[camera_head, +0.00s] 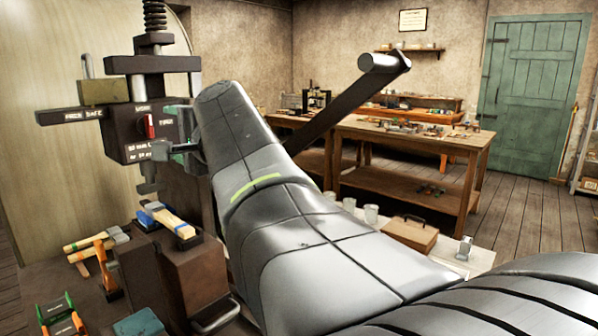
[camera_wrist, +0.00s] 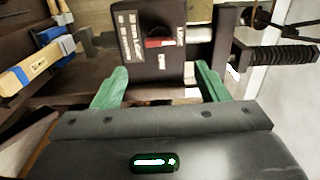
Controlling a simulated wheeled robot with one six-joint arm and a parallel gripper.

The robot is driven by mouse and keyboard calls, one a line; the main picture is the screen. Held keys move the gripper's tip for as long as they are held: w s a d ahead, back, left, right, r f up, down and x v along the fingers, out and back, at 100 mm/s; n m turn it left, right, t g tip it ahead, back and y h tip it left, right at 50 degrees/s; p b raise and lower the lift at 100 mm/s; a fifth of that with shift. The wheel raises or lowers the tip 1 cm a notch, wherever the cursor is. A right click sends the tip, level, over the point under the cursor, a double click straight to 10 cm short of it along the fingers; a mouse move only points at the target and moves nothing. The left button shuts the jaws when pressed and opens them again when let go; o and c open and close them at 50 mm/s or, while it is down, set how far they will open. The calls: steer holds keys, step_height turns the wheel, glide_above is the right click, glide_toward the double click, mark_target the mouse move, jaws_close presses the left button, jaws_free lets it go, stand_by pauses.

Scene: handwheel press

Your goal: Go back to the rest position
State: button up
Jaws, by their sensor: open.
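My gripper (camera_head: 178,134) is at the front of the press (camera_head: 152,62), beside its dark control box (camera_head: 128,146). In the wrist view my gripper (camera_wrist: 160,70) shows two green fingers spread apart with nothing between them. The box (camera_wrist: 135,62) with a red switch (camera_wrist: 158,43) and white labels lies just beyond the fingertips. The red switch (camera_head: 150,126) also shows in the head view. I cannot tell whether a finger touches the box. My grey arm fills the middle of the head view and hides part of the press.
A long dark bar with a round grip (camera_head: 383,62) sticks out behind my arm. A block with a blue and wooden tool (camera_head: 168,220) stands below the press. Workbenches (camera_head: 410,140) and a green door (camera_head: 533,98) are behind.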

mark_target(152, 127)
steer(key=p+x, duration=0.1)
steer(key=x, duration=1)
steer(key=shift+d, duration=0.1)
